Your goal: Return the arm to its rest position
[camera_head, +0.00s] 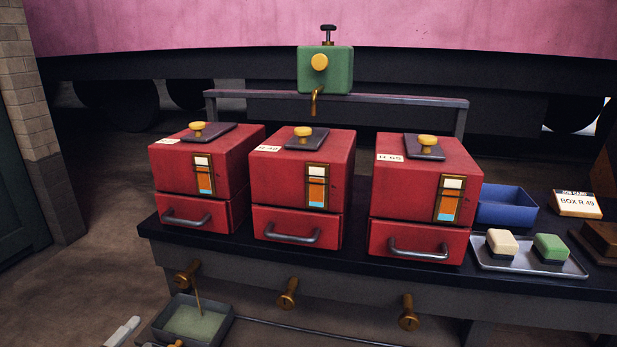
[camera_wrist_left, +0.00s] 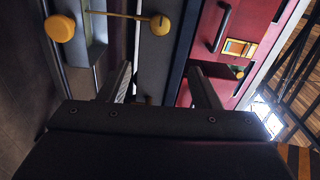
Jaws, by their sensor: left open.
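My left gripper (camera_wrist_left: 163,82) shows in the left wrist view with its two dark fingers apart and nothing held between them. The fingers point toward the dark front of the bench (camera_wrist_left: 160,60), and a small brass knob shows between them. In the head view, a pale grey piece (camera_head: 122,332) at the bottom left edge may be part of my left gripper; the rest of that arm is out of frame. It lies left of a grey tray (camera_head: 228,318) holding greenish liquid, below the bench. My right gripper is in neither view.
Three red boxes with drawers (camera_head: 285,233) stand on the bench. A green tank (camera_head: 338,75) with a brass spout sits behind them. Brass valves (camera_head: 288,293) stick out of the bench front. A blue bin (camera_head: 505,207) and metal tray (camera_head: 495,262) with two blocks are right.

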